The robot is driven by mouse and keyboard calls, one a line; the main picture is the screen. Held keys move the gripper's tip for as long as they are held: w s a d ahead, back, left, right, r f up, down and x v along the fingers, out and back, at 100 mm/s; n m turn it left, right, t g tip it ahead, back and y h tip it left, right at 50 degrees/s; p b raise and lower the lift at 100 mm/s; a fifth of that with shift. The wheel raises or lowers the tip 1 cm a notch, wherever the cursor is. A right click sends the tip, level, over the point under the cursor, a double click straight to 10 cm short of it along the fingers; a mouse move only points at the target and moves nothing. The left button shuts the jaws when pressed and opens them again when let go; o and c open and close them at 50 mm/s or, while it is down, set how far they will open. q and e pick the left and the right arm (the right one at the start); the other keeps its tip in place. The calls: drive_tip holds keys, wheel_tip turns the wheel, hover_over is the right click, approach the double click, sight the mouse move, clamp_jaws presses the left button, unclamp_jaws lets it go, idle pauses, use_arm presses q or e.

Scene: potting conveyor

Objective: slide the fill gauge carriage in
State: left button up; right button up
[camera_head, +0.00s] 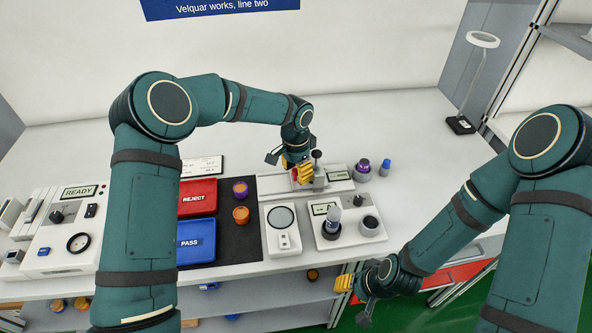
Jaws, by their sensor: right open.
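The fill gauge (340,176) is a pale unit with a rail at the back of the bench, right of centre. Its carriage appears to be the grey block with a black knob on a post (318,174). My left gripper (298,168) is at the left side of this block, yellow fingertips pointing down, very close to it or touching. The arm and fingers overlap, so its opening and any hold are unclear. My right gripper (354,297) is open and empty, low in front of the bench's front edge.
Red REJECT (198,193) and blue PASS (196,240) trays lie left, beside a dark mat with two small pots. A scale (282,228) and a station holding a bottle (333,219) stand in front of the gauge. Purple (362,169) and blue-capped (384,167) containers stand right of it.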

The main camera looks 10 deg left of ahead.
use_arm(q)
drive_tip(key=shift+a, duration=0.1)
wheel_tip(320, 180, up, 12)
drive_tip(key=shift+w, duration=0.15)
idle(0.4)
drive_tip(key=shift+a, duration=0.1)
